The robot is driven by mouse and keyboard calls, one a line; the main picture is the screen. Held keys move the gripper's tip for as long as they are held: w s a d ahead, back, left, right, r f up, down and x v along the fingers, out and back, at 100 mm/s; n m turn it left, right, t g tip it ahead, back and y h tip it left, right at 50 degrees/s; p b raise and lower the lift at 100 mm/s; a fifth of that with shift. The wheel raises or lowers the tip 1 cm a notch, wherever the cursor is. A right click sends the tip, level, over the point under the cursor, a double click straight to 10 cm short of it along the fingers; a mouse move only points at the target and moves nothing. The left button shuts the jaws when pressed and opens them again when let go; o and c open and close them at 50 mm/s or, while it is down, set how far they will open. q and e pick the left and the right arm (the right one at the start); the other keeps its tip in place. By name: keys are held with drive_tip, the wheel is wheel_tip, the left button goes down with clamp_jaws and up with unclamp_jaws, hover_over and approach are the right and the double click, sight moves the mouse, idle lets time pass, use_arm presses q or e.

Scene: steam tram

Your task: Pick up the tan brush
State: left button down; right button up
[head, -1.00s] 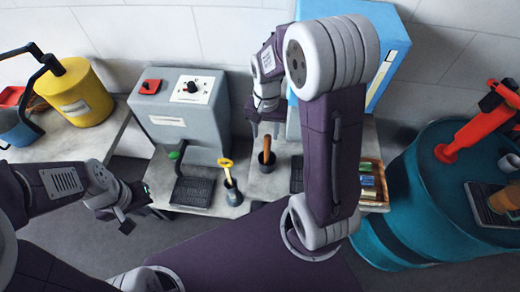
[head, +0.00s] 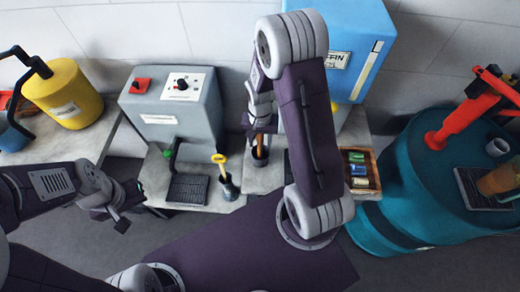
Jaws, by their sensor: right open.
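The tan brush (head: 261,142) stands in a small dark cup (head: 260,158) on the pale ledge, its brown handle pointing up. Its lower end is hidden in the cup. My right gripper (head: 262,129) points down at the handle's top, its fingers open; I cannot tell whether they touch it. My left gripper (head: 131,209) is at the lower left, open and empty, well away from the brush.
A yellow-handled tool (head: 219,162) stands in another dark cup (head: 229,187) to the left. A grey machine (head: 178,112) and a blue cabinet (head: 350,35) stand behind. A wooden tray (head: 372,187) of small tins is to the right, beside a teal drum (head: 405,200).

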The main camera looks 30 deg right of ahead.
clamp_jaws()
